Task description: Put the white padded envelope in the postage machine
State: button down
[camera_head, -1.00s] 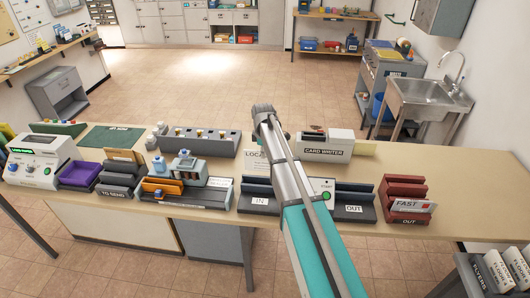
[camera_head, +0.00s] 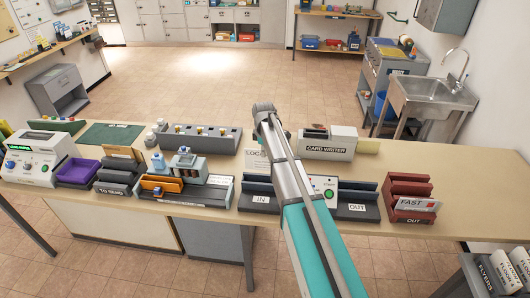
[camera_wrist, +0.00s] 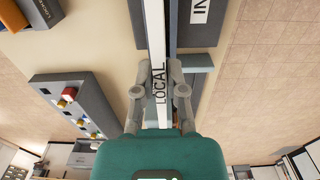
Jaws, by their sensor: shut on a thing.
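My gripper (camera_wrist: 160,92) is shut on a thin white item marked LOCAL (camera_wrist: 157,45), which looks like the white padded envelope seen nearly edge-on. In the head view a white face with LOCAL lettering (camera_head: 257,158) shows just left of my arm, above the counter. A white machine with a green display and knobs (camera_head: 38,155) stands at the counter's far left. A green START button (camera_head: 328,193) shows beside my arm, but my arm hides most of its unit. I cannot tell which one is the postage machine.
The counter (camera_head: 470,185) holds grey IN and OUT trays (camera_head: 357,205), a red OUT rack (camera_head: 408,190) with a FAST envelope, a card writer (camera_head: 328,142), a purple tray (camera_head: 78,172), and a grey unit with several knobs (camera_head: 198,137). The counter's right end is bare.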

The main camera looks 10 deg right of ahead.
aim_at(264, 169)
jog(key=shift+f, duration=0.15)
jog(key=shift+f+b, duration=1.8)
jog(key=shift+b, duration=0.1)
jog(key=shift+f+b, duration=0.3)
jog(key=shift+b, duration=0.05)
jog(key=shift+f+b, duration=1.35)
jog(key=shift+f+b, duration=1.45)
jog(key=c, duration=0.6)
grip_release()
